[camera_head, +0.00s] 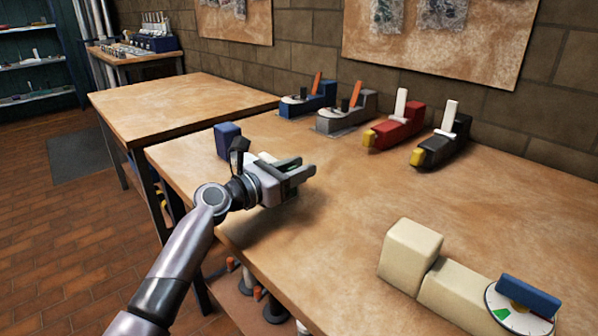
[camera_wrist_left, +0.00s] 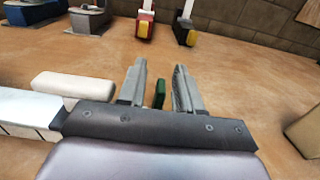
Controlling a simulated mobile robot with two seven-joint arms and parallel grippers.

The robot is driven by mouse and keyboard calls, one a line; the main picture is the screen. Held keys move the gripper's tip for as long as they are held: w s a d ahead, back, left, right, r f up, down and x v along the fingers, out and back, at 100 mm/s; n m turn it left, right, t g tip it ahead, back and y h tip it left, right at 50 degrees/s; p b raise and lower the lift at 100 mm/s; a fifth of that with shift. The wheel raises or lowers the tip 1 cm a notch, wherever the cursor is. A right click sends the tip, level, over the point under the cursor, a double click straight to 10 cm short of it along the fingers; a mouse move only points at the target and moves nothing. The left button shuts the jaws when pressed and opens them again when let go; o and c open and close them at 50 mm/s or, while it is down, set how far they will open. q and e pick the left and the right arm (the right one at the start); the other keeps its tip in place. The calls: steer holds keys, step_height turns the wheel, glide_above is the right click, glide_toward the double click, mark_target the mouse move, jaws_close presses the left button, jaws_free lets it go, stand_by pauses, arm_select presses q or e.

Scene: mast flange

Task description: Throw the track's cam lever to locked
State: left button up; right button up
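My left gripper (camera_head: 306,171) hangs over the near-left part of the workbench. Its two fingers are apart in the left wrist view (camera_wrist_left: 160,75). A small dark green piece (camera_wrist_left: 159,94) shows in the gap, with space on both sides; I cannot tell its depth or what it belongs to. At the lower right, a beige housing (camera_head: 455,292) carries a white dial with a green wedge and a blue bar-like handle (camera_head: 528,297). No part is clearly recognisable as the track or its cam lever. My right gripper is not in view.
Blue (camera_head: 308,102), grey (camera_head: 345,112), red (camera_head: 395,128) and black (camera_head: 442,142) devices with upright levers line the back of the workbench (camera_head: 480,205). A blue block (camera_head: 228,141) stands at its left. A pale block (camera_wrist_left: 75,86) shows left of the fingers. The bench middle is clear.

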arm_select(q)
steer(key=shift+w+d, duration=0.15)
steer(key=shift+d, duration=0.05)
jaws_close()
stand_by(1.4)
